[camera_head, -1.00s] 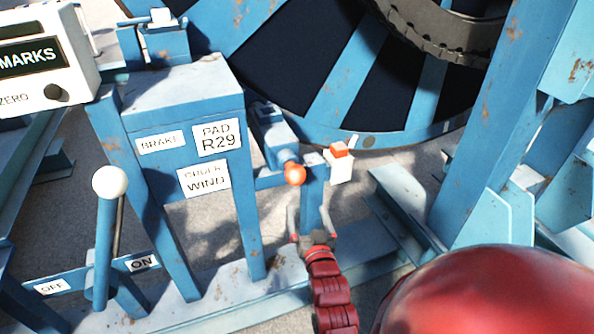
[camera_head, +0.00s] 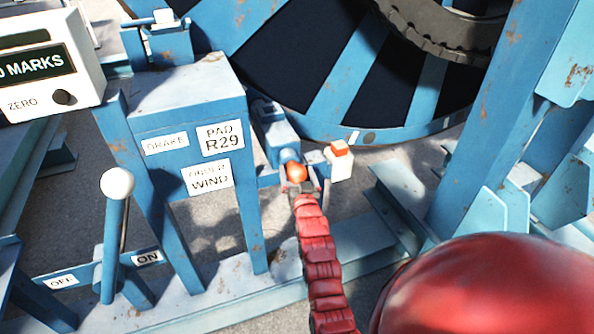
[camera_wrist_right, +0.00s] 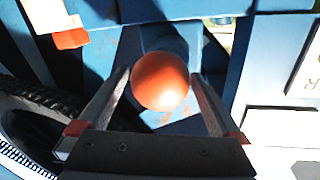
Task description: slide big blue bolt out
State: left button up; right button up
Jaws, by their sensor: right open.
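The big blue bolt (camera_head: 277,139) lies in its housing beside the blue stand, pointing toward me, with an orange ball knob (camera_head: 296,171) on its near end. My right gripper (camera_head: 299,183) is at the knob, its fingers open. The blue bolt shaft behind the knob is mostly hidden. My left gripper is not in view.
A white block with an orange top (camera_head: 340,160) stands just right of the knob. The large blue reel (camera_head: 340,85) rises behind. A white-knobbed lever (camera_head: 117,184) stands at the left, and a blue upright (camera_head: 477,120) at the right.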

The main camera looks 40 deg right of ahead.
jog(key=shift+w+d, duration=0.1)
jog(key=shift+w, duration=0.05)
grip_shut()
dwell(0.5)
